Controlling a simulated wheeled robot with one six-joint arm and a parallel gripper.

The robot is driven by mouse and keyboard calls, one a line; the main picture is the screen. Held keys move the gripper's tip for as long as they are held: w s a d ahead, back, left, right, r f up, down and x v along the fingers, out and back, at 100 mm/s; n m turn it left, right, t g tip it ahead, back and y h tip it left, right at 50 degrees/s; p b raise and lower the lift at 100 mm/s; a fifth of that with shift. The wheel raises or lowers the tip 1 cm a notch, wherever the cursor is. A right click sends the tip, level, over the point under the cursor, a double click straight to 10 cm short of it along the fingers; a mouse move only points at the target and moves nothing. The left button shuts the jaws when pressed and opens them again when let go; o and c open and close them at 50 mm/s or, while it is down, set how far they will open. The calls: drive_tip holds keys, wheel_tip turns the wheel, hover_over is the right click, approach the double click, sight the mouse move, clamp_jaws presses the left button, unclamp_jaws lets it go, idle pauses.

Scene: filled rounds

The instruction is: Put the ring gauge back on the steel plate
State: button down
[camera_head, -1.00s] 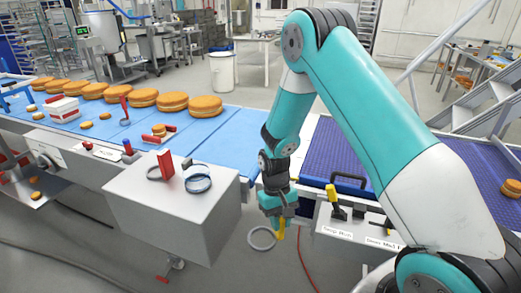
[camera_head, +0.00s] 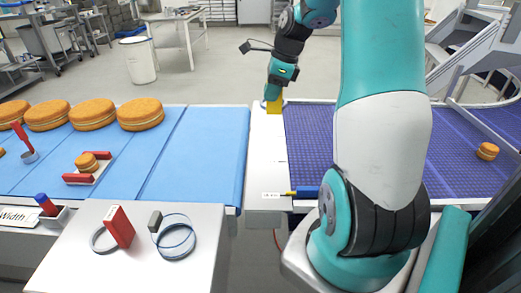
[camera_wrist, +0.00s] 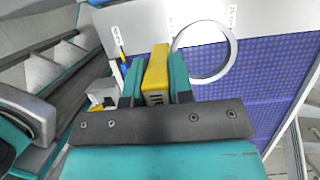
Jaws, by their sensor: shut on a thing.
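My gripper (camera_head: 274,94) is at the far end of the pale strip between the two belts. It is shut on the yellow block handle (camera_wrist: 157,72) of the ring gauge, which also shows below the fingers in the head view (camera_head: 274,107). In the wrist view the gauge's grey ring (camera_wrist: 177,63) stands out to the right of the handle; in the head view it is mostly hidden. The steel plate (camera_head: 75,268) is the grey box top at front left. On it are a red-handled ring (camera_head: 119,227) and a blue-edged ring with a grey block (camera_head: 155,221).
A blue belt (camera_head: 215,150) with large buns (camera_head: 140,114) lies left, and a purple belt (camera_head: 310,140) right. A yellow-tipped blue tool (camera_head: 307,192) lies at the strip's near end. The plate's right front is clear.

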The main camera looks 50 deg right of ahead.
wheel_tip(320, 180, down, 19)
drive_tip(key=shift+a+f+p, duration=0.1)
drive_tip(key=shift+p, duration=1.15)
drive_tip(key=shift+f, duration=0.15)
drive_tip(key=c, duration=1)
unclamp_jaws()
